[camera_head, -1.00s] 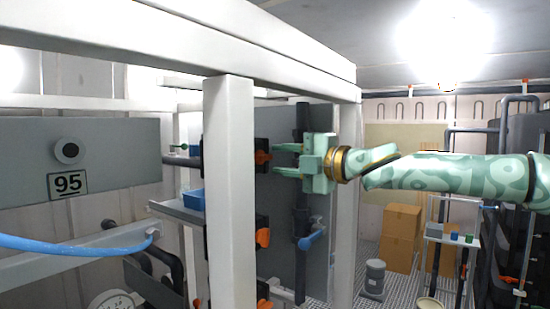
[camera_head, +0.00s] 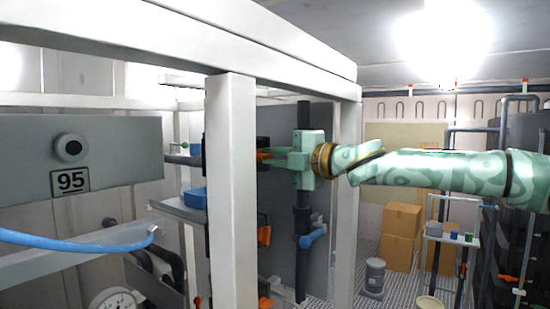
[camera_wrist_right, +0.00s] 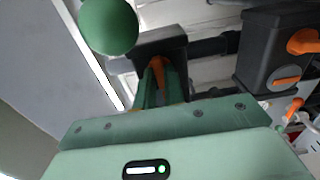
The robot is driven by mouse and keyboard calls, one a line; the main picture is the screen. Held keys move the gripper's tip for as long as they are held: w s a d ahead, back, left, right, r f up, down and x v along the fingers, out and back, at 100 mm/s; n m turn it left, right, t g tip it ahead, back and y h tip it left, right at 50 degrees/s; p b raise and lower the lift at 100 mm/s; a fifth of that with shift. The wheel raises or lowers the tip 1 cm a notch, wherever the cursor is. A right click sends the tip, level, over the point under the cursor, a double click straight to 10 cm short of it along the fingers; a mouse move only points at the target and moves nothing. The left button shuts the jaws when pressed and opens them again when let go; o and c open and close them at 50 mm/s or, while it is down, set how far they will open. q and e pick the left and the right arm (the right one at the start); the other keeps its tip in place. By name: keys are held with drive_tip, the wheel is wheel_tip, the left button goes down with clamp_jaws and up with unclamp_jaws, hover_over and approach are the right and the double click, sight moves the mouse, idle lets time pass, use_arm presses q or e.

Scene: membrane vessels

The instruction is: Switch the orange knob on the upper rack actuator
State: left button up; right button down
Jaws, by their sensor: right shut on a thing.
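The upper rack actuator shows in the head view as a dark box, mostly hidden behind a white post. Its orange knob (camera_head: 263,156) sticks out to the right of the post. My right gripper (camera_head: 272,158) reaches in from the right, and its fingers are shut on the knob. In the right wrist view the knob (camera_wrist_right: 157,68) shows between the green fingers (camera_wrist_right: 160,88), in front of the dark actuator box (camera_wrist_right: 165,44). My left gripper is not in view.
White posts (camera_head: 231,190) and beams stand close to my right gripper. A lower orange knob (camera_head: 264,235) sits below. In the right wrist view a second dark box (camera_wrist_right: 268,52) with orange parts is at the right. A blue hose (camera_head: 70,245) crosses the lower left.

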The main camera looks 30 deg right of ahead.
drive_tip(key=shift+f+n+b, duration=0.15)
drive_tip(key=shift+n+b, duration=5.6)
drive_tip(key=shift+n, duration=2.15)
drive_tip(key=c, duration=1.5)
unclamp_jaws()
drive_tip(key=shift+w, duration=0.1)
